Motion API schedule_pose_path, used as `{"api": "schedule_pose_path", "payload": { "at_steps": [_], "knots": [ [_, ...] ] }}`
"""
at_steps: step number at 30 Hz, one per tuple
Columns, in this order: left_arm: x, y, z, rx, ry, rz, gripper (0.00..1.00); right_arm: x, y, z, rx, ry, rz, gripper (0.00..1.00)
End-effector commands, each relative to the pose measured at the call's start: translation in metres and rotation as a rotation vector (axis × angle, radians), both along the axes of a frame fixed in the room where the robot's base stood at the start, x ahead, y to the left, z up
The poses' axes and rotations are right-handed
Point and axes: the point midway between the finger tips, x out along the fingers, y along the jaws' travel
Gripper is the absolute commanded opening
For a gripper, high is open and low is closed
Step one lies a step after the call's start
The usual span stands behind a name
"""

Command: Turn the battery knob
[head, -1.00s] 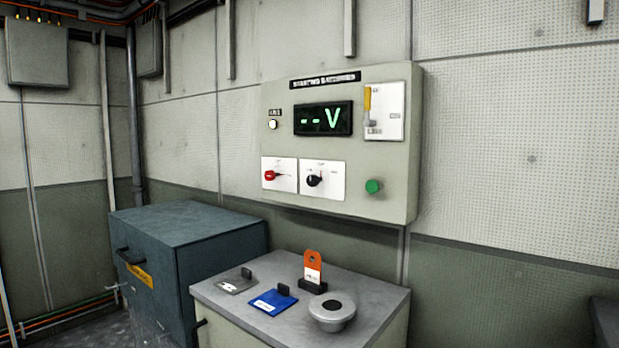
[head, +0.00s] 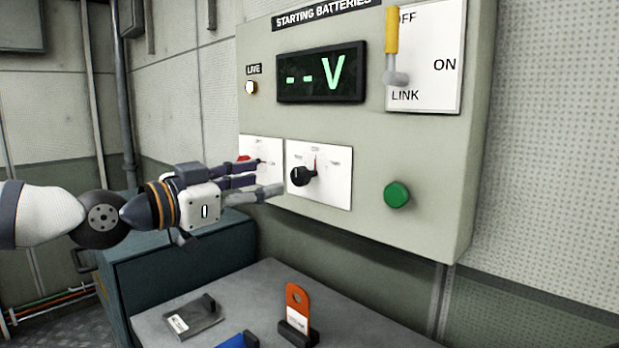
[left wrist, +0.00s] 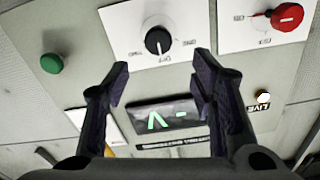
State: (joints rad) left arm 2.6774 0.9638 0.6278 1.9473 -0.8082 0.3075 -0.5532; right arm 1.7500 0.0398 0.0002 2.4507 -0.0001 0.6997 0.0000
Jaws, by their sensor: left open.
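The STARTING BATTERIES panel (head: 440,175) on the wall bears two knobs on white plates. The black knob (head: 301,176) is on the right plate, with a thin red mark above it; its label is too small to read. The red knob (head: 243,159) on the left plate is partly hidden by my fingers. My left gripper (head: 272,177) is open and empty, just left of the black knob in the head view. In the left wrist view, the black knob (left wrist: 158,41) is beyond and between my open fingertips (left wrist: 160,72), not gripped, and the red knob (left wrist: 287,16) is at upper right.
The panel also has a display (head: 321,73) reading "--V", a yellow-handled lever (head: 391,35), a green button (head: 397,194) and a LIVE lamp (head: 251,88). Below are a grey cabinet top (head: 265,280) with an orange tag (head: 297,303), and a blue-grey chest (head: 180,270).

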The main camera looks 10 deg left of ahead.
Motion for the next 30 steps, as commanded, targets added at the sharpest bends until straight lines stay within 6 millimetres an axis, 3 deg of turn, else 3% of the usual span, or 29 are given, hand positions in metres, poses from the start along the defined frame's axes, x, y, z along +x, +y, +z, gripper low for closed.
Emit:
{"api": "schedule_pose_path", "payload": {
  "at_steps": [1,10,15,22,28,30],
  "knots": [
    [0.015,-0.008,-0.014,0.005,0.018,-0.002,0.51,-0.008,0.000,-0.007,0.000,0.028,0.000,0.40],
    [0.071,-0.046,-0.011,0.000,0.015,-0.001,0.51,-0.021,0.000,-0.021,0.000,0.074,0.000,0.40],
    [0.082,-0.054,-0.007,-0.001,0.012,-0.001,0.51,-0.022,0.000,-0.022,-0.001,0.079,0.001,0.40],
    [0.083,-0.055,-0.005,-0.002,0.010,-0.001,0.51,-0.022,0.000,-0.022,-0.001,0.077,0.001,0.40],
    [0.082,-0.055,-0.005,-0.002,0.010,-0.001,0.08,-0.022,0.000,-0.022,-0.001,0.077,0.001,0.40],
    [0.082,-0.055,-0.005,-0.002,0.010,-0.001,0.02,-0.022,0.000,-0.022,-0.001,0.077,0.001,0.40]
  ]
}}
